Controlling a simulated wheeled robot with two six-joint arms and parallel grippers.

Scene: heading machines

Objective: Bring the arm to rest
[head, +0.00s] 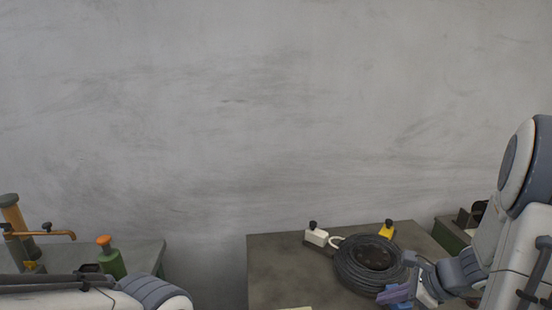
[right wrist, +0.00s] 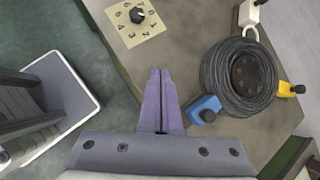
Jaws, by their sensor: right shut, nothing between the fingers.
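My right arm comes in from the right side of the head view. Its gripper (head: 396,293) is at the front of the worktable, close to a coil of dark wire. In the right wrist view the purple fingers of that gripper (right wrist: 159,74) are pressed together with nothing between them. The tabletop shows beyond them. My left arm crosses the lower left corner of the head view, and its gripper is outside the frame.
The worktable (head: 275,265) carries the wire coil (head: 345,268), a white block (head: 316,237), a yellow block (head: 386,230), a blue block (right wrist: 205,109) and a numbered dial plate (right wrist: 134,20). A green bottle (head: 111,262) stands on another table at left. A grey wall is behind.

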